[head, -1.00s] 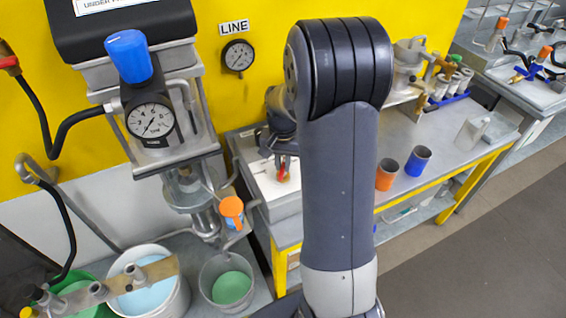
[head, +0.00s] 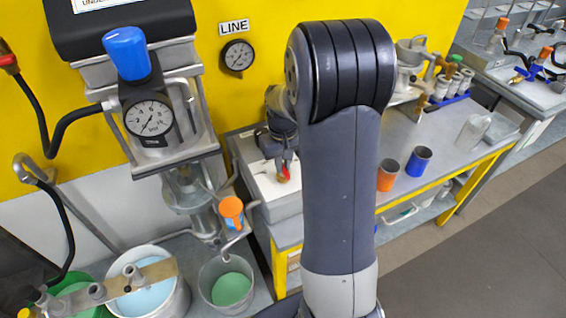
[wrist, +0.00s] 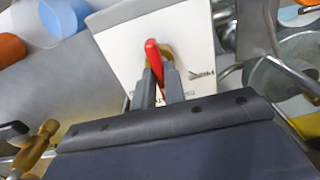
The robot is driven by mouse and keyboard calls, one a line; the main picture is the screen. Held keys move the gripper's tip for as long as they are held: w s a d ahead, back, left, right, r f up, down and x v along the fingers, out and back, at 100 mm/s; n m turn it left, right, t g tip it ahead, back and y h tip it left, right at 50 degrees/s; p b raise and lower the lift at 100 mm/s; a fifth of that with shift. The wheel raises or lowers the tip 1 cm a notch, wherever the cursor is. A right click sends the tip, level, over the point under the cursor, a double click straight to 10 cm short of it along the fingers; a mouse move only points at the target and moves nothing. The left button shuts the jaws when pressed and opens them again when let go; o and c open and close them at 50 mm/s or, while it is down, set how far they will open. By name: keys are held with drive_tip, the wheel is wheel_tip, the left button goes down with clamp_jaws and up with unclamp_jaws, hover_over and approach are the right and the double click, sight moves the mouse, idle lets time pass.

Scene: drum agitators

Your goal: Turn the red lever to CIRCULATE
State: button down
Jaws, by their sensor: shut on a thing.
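The red lever (wrist: 153,57) sits on a brass-coloured valve body on a white plate (wrist: 115,40). In the wrist view my gripper (wrist: 160,75) has its two grey fingers closed around the lever, with its red end showing beyond them. Dark lettering is on the plate, but I cannot read which mark the lever points to. In the head view the lever (head: 284,172) is a small red spot at my gripper's tip, over the white plate in a grey tray (head: 280,210). My arm hides part of the bench there.
An orange cup (head: 387,175) and a blue cup (head: 418,161) stand on the bench right of my arm. A LINE gauge (head: 237,57) is on the yellow wall.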

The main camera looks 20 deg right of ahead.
idle(0.4)
drive_tip(key=c, duration=1.5)
unclamp_jaws()
drive_tip(key=shift+o, duration=0.2)
drive_tip(key=shift+r, duration=0.1)
wheel_tip(320, 180, up, 11)
